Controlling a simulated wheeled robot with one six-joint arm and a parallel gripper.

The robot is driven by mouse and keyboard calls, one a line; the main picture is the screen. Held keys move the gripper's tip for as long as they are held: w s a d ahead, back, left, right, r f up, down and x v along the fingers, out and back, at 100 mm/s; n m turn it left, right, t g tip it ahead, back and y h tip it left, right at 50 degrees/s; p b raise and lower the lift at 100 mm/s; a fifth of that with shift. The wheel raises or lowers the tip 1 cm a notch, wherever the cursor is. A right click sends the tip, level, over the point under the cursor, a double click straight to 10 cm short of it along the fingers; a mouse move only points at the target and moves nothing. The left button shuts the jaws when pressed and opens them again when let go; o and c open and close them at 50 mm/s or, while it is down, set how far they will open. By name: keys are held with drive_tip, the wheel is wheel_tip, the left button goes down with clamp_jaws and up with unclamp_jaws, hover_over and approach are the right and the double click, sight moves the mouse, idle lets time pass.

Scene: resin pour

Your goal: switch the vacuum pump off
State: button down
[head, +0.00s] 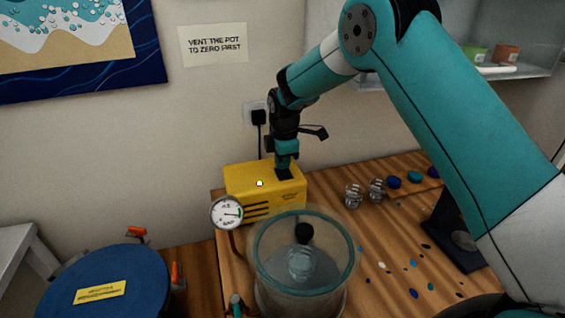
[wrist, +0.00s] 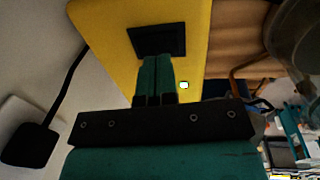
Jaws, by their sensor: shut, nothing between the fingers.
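The vacuum pump (head: 240,180) is a yellow box at the back of the wooden bench, and it fills the upper middle of the wrist view (wrist: 110,45). On its top is a black switch plate (wrist: 158,38), partly covered by my fingers in the head view. A small pale lamp on the pump (head: 260,183) is lit; it also shows in the wrist view (wrist: 184,85). My gripper (head: 285,168) points down over the plate, shut and empty. Its fingertips (wrist: 156,57) overlap the plate's near edge; I cannot tell whether they touch it.
A dial gauge (head: 227,212) stands in front of the pump. An open-topped clear pot (head: 262,275) stands nearer. A blue lid (head: 70,275) with orange clamps lies left. Small glass jars (head: 353,195) stand right of the pump. A black plug (head: 258,117) is in the wall behind.

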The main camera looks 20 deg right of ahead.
sight(285, 177)
wheel_tip(285, 177, up, 12)
drive_tip(key=s+b, duration=0.1)
drive_tip(key=b, duration=0.1)
drive_tip(key=shift+s, duration=0.3)
drive_tip(key=shift+r, duration=0.1)
drive_tip(key=shift+d, duration=0.1)
